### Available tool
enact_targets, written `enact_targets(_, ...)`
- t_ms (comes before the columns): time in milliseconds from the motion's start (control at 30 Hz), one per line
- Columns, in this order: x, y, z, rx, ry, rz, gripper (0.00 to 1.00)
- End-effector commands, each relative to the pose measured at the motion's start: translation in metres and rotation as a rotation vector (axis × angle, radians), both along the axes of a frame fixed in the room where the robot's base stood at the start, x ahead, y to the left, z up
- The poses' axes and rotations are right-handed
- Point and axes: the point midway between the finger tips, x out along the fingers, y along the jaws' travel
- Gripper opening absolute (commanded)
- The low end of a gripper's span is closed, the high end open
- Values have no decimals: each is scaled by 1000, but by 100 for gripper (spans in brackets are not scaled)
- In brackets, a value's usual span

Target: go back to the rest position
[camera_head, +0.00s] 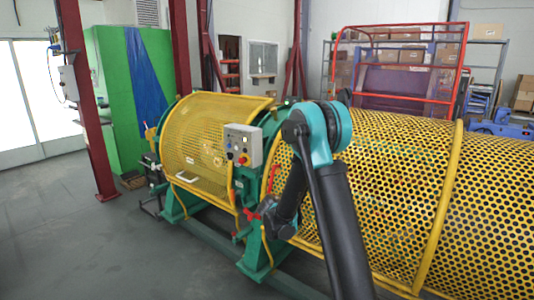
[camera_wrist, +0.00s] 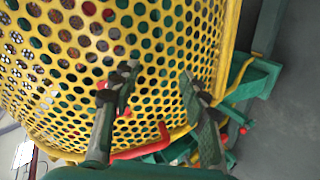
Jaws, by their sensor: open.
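My gripper (camera_wrist: 158,88) is open in the wrist view, its two dark fingers apart with nothing held between them. Behind the fingers is the yellow perforated guard (camera_wrist: 150,50) of the strander; the exact gap to it is hard to tell. A red bent handle (camera_wrist: 142,150) shows low between the fingers. In the head view my arm reaches up and bends down in front of the yellow perforated guard (camera_head: 400,190).
A grey control box (camera_head: 243,145) with buttons stands just left of my arm. A second yellow guard (camera_head: 205,135) is on the left, on a green frame (camera_head: 173,205). A dark red post (camera_head: 90,110) stands further left. The floor (camera_head: 80,240) at the front left is clear.

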Motion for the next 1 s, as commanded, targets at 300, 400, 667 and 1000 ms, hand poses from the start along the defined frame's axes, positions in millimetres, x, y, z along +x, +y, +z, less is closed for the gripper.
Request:
enact_targets(300,-97,-59,31,224,109,-133,45)
enact_targets(400,-132,-72,36,296,142,-172,45)
enact_targets(667,-226,-90,38,488,217,-264,45)
enact_targets(1000,-346,-85,22,742,302,-364,45)
